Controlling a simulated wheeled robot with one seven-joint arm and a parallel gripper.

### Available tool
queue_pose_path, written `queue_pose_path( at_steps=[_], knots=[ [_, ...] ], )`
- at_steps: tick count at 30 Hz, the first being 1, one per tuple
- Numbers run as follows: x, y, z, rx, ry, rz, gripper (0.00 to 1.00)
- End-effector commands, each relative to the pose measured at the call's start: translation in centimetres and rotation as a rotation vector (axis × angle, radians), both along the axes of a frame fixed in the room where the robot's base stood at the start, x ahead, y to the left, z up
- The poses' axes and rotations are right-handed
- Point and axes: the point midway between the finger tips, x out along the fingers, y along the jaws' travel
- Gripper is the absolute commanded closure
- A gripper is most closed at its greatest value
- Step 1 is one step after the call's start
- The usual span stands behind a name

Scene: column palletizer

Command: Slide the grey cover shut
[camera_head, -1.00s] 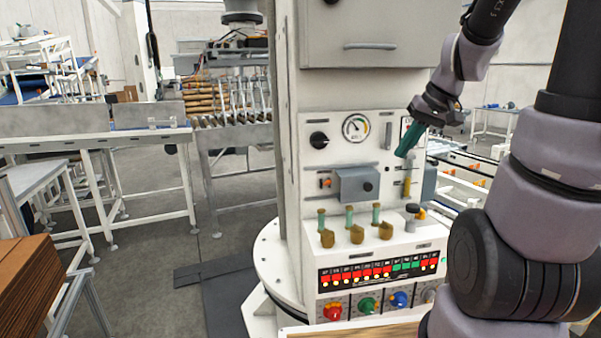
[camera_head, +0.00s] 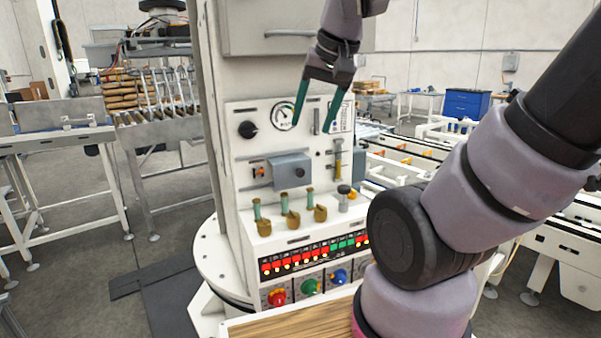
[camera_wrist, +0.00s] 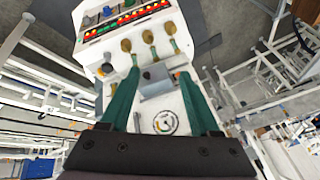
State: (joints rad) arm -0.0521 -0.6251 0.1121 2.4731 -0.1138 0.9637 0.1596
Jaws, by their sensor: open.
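The grey cover (camera_head: 291,171) is a small box-shaped piece with a dark round knob, on the white front panel of the column. An orange part (camera_head: 260,172) shows just left of it, uncovered. My gripper (camera_head: 317,124) is open and empty, with two green fingers pointing down in front of the panel, above and a little right of the cover. In the wrist view the cover (camera_wrist: 156,81) lies between and beyond the fingertips (camera_wrist: 157,72), and no contact shows.
A gauge (camera_head: 283,116) and a black knob (camera_head: 247,129) sit above the cover. Several brass-coloured levers with green stems (camera_head: 291,220) stick out below, close under it. A yellow-handled slider (camera_head: 338,165) is to the right. Coloured knobs (camera_head: 309,286) are lower down.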

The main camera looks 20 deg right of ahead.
Motion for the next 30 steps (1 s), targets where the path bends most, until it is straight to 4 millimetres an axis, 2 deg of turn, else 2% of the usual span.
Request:
queue_pose_path(
  at_steps=[1, 6, 15, 23, 30],
  knots=[
    [0.5, 0.1, -1.4, -0.032, 0.079, 0.019, 0.37],
    [1.9, -0.7, -5.8, -0.202, 0.326, 0.047, 0.37],
    [5.2, -2.1, -12.0, -0.652, 0.623, 0.069, 0.37],
    [9.5, -1.6, -15.9, -1.147, 0.672, 0.083, 0.37],
    [14.0, 1.4, -18.9, -1.589, 0.515, 0.107, 0.37]
  ],
)
